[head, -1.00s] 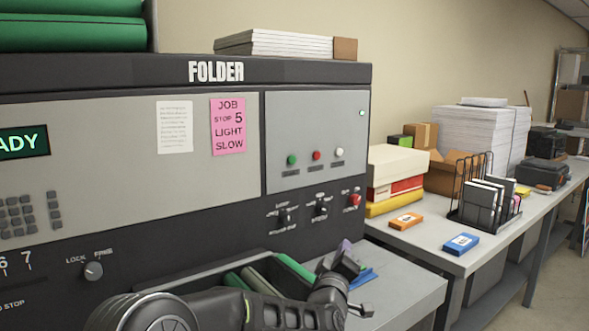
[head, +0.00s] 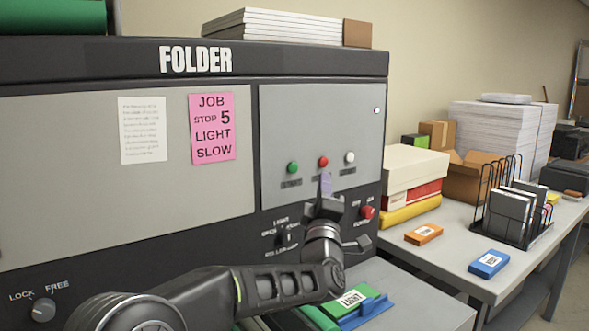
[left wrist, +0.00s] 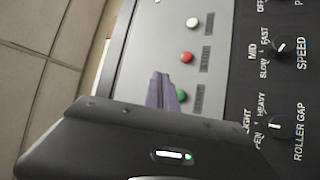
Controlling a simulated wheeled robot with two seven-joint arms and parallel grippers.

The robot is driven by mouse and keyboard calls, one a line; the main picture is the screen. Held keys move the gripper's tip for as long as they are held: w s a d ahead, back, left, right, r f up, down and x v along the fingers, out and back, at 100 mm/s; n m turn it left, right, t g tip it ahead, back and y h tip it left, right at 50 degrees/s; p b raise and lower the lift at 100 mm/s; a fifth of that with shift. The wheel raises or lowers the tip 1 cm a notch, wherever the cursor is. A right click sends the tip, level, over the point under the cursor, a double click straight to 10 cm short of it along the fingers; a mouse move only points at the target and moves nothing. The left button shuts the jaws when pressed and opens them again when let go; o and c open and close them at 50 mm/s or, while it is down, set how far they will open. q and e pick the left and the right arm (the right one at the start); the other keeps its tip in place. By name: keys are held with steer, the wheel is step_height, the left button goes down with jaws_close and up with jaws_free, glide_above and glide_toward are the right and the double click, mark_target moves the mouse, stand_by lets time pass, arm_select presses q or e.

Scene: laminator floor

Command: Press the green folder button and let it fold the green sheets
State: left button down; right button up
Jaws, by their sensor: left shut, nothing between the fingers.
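The folder (head: 150,215) is a grey and black machine with a button panel on its right. The green button (head: 292,167) is leftmost, then a red button (head: 323,161) and a white button (head: 350,158). My left gripper (head: 326,183) is shut and empty in front of the panel, with its purplish fingertips just below the red button. In the left wrist view the fingertips (left wrist: 163,90) partly overlap the green button (left wrist: 181,96); contact cannot be told. A green piece labelled LIGHT (head: 352,299) lies at the folder's lower front. My right gripper is out of view.
Selector knobs sit under the buttons, partly behind my left gripper. A red knob (head: 367,212) is to their right. A side table (head: 450,256) holds boxes, an orange block (head: 423,234), a blue block (head: 489,262) and a wire rack (head: 512,225).

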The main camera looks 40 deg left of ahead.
mark_target(293, 168)
arm_select(q)
steer(key=shift+w+a+p, duration=0.3)
steer(key=shift+w+a, duration=0.1)
steer(key=shift+a, duration=1)
steer(key=shift+w+a+p, duration=0.3)
steer(key=shift+w+a, duration=0.15)
steer(key=shift+a, duration=0.9)
steer(key=shift+w+a+p, duration=0.3)
steer(key=shift+w+a, duration=0.1)
steer(key=shift+a, duration=1)
steer(key=shift+w+a+b, duration=0.15)
steer(key=shift+a+b, duration=0.25)
steer(key=shift+b, duration=0.15)
